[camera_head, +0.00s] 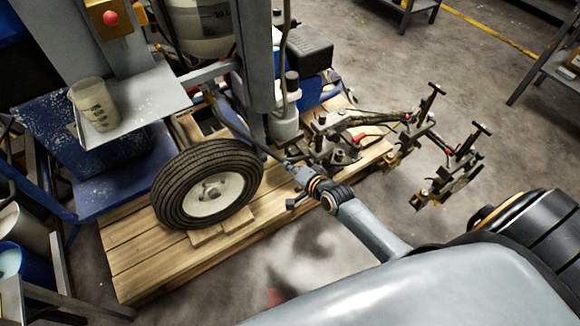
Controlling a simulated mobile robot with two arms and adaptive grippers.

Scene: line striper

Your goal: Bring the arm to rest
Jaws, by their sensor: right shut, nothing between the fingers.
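My right arm comes in from the lower right, a long grey link narrowing to an orange-ringed wrist. My right gripper (290,165) is small in the picture, shut and empty. In the picture it lies just right of the black tyre (176,193) and in front of the line striper's lower frame; I cannot tell whether it touches anything. The line striper (256,75) stands on a wooden pallet (140,255). My left gripper does not show.
A translucent measuring cup (94,104) stands on a grey tray (140,105) at the left. Striper arms with red knobs and clamps (440,160) reach out past the pallet on the right. Bare concrete floor (400,75) lies behind.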

